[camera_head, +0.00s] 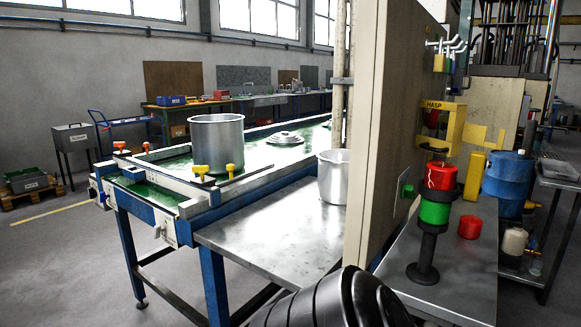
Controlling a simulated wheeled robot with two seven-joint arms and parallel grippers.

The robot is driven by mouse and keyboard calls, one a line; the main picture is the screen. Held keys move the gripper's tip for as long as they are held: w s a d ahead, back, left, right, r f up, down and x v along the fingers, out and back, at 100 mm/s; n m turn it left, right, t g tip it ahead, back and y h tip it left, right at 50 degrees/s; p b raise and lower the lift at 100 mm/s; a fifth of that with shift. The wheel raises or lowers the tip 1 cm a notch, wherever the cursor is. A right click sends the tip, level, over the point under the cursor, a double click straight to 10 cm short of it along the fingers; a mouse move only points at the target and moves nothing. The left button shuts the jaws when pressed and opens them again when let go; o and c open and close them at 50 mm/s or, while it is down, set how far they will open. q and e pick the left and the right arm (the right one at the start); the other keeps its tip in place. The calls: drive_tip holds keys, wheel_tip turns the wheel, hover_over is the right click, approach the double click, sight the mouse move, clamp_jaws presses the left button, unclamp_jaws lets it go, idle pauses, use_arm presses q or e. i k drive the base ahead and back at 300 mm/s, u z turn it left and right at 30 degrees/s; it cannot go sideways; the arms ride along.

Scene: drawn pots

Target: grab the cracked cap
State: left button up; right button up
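A small loose red cap (469,227) sits on the grey metal shelf at the right. It is apart from the signal light (434,208), which stands upright on a black stem left of it and has a red section over a green one. Neither of my grippers is in view.
A tall beige panel (378,150) divides the shelf (455,270) from the steel table (270,235). One metal pot (217,145) stands on the green-topped conveyor, another (331,180) by the panel. A blue drum (507,182) and a white bottle (513,243) stand right.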

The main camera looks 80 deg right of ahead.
sight(438, 176)
drive_tip(key=z, duration=2.6)
